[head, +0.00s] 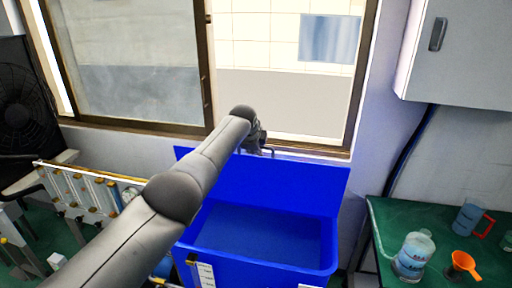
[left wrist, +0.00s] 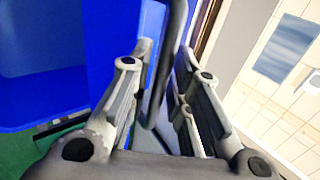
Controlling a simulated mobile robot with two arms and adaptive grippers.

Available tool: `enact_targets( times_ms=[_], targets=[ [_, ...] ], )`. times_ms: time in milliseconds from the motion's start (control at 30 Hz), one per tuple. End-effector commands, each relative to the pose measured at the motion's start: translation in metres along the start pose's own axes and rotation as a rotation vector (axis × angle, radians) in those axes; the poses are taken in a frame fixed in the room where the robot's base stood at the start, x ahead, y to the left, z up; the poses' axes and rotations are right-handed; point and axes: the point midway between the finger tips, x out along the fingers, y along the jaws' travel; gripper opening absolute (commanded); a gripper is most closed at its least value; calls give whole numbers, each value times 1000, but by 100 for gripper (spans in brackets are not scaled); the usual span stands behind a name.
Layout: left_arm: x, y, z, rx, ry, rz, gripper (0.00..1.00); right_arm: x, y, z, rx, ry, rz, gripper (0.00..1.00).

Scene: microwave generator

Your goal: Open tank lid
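The blue tank (head: 262,257) stands below the window, and its inside shows. Its blue lid (head: 290,187) stands raised at the back, tilted away from the opening. My left arm reaches across from the lower left, and my left gripper (head: 262,146) is at the lid's top edge. In the left wrist view, the dark lid handle (left wrist: 164,75) runs between the two fingers of my left gripper (left wrist: 163,58), which are drawn in close around it. The exact contact is partly hidden. The blue tank also shows at the left there (left wrist: 45,90). My right gripper is not in view.
A green table (head: 388,232) at the right holds a clear bottle (head: 414,254), an orange funnel (head: 463,264) and a blue cup (head: 467,218). A wall cabinet (head: 462,60) hangs above. A rack (head: 85,190) and a black fan (head: 22,105) stand at the left.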

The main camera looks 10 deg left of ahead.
Motion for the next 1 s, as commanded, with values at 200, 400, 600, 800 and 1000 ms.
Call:
enact_targets(
  times_ms=[200,400,600,800,1000],
  targets=[
    [0,0,0,-1,0,0,31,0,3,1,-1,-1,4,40],
    [0,0,0,-1,0,0,31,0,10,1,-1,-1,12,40],
    [-5,-1,0,-2,2,-1,31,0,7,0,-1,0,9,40],
    [-16,-2,0,-2,2,-1,31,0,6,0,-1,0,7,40],
    [-28,0,0,0,0,-2,31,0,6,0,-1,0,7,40]
  ],
)
